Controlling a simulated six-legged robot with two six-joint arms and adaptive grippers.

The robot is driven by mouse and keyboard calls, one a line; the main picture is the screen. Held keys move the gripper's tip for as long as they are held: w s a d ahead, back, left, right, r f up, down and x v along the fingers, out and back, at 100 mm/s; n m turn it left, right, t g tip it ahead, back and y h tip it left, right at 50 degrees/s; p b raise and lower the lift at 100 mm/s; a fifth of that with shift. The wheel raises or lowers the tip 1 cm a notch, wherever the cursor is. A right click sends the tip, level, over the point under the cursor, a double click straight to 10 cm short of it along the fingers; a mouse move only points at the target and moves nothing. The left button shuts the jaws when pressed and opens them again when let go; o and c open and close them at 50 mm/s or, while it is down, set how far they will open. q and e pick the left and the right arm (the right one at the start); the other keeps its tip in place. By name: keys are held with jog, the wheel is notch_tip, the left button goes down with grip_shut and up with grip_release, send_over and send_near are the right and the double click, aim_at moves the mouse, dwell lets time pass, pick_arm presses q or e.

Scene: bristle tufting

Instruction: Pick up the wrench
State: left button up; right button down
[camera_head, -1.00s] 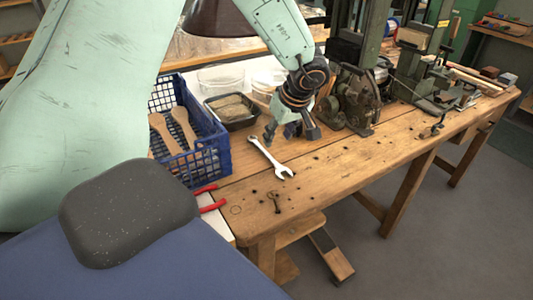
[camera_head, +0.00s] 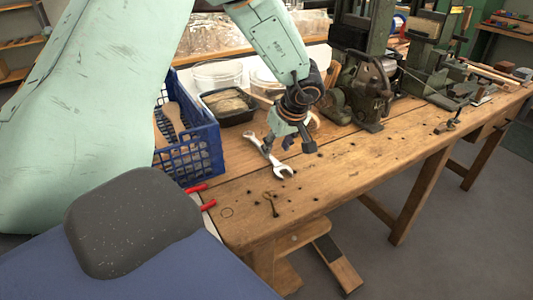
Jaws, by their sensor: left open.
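The wrench (camera_head: 277,163) is a silver open-ended tool lying flat on the wooden workbench (camera_head: 330,176). Its open jaw points toward the front edge and its other end points back toward the blue crate. My left gripper (camera_head: 289,147) points down just above the wrench, its fingers apart and partly in front of the tool. I cannot tell whether a finger touches it. My right gripper is not in view.
A blue crate (camera_head: 205,150) with wooden brushes stands left of the wrench. A black tray (camera_head: 229,104) sits behind it. A dark green machine (camera_head: 362,92) stands behind right.

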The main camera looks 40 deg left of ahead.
aim_at(271, 156)
pick_arm(q)
jog(key=x, duration=0.2)
jog(key=b+x, duration=0.1)
jog(key=shift+s+a+f, duration=0.15)
jog(key=shift+a+f, duration=0.1)
jog(key=shift+a, duration=0.25)
jog(key=shift+a+f, duration=0.1)
jog(key=shift+f, duration=0.15)
jog(key=shift+w+d+r, duration=0.2)
jog(key=shift+w+d, duration=0.05)
jog(key=shift+d, duration=0.1)
jog(key=shift+s+a, duration=0.15)
jog(key=shift+a, duration=0.15)
jog(key=c, duration=0.4)
jog(key=shift+d, duration=0.2)
jog(key=c, duration=0.4)
grip_shut()
jog(key=shift+a, duration=0.15)
